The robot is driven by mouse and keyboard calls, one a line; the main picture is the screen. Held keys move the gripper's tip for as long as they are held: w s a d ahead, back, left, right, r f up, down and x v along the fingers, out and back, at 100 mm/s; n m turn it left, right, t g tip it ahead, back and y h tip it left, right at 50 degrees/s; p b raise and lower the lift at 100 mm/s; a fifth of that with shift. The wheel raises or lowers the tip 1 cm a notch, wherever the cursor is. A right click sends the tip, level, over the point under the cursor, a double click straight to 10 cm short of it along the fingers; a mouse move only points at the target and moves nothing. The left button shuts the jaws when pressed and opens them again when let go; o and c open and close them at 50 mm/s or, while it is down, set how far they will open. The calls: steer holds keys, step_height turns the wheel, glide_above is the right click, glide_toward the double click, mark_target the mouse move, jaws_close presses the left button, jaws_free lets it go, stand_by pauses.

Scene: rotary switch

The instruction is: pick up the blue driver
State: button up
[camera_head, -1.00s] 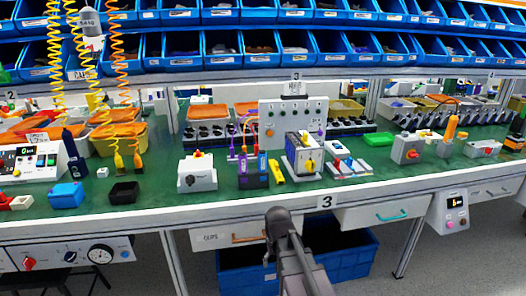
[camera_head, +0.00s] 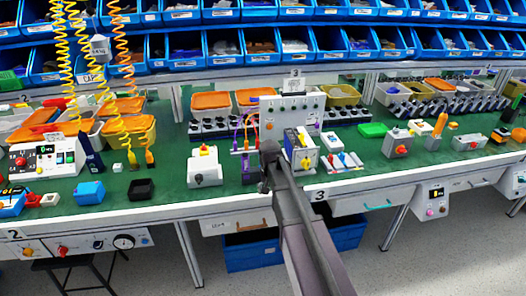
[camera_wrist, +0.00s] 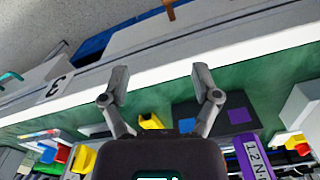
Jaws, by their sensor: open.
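The blue driver (camera_head: 91,154) is a tall, dark blue tool standing on the green bench top at the left in the head view. It leans slightly and stands just right of the white panel box with buttons. My gripper (camera_head: 267,165) is near the bench's front edge at the middle, well to the right of the driver. In the wrist view my gripper (camera_wrist: 160,78) has its two fingers spread wide with nothing between them. The blue driver does not show in the wrist view.
A blue box (camera_head: 89,191) and a black open box (camera_head: 141,189) sit in front of the driver. Yellow coiled cords (camera_head: 98,95) hang just right of it. A white switch box (camera_head: 204,168) stands between driver and gripper. Blue bins (camera_head: 212,46) line the back.

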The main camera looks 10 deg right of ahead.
steer(key=w+r+p, duration=0.3)
steer(key=r+p, duration=0.3)
steer(key=w+r+m+p, duration=0.1)
steer(key=w+r+p, duration=0.3)
steer(key=r+p, duration=0.2)
steer(key=w+r+m+p, duration=0.1)
steer(key=w+r+p, duration=0.3)
steer(key=r, duration=0.3)
steer(key=shift+w+d+r+p, duration=0.1)
steer(key=shift+w+r+p, duration=0.1)
steer(key=shift+p, duration=0.7)
steer(key=shift+f, duration=0.2)
step_height(320, 180, down, 8)
steer(key=b, duration=0.8)
steer(key=shift+f+b, duration=0.2)
steer(key=shift+b, duration=0.2)
steer(key=f+b, duration=0.3)
steer(key=shift+a, duration=0.3)
steer(key=shift+f+b, duration=1.05)
steer(key=shift+f, duration=0.05)
jaws_close()
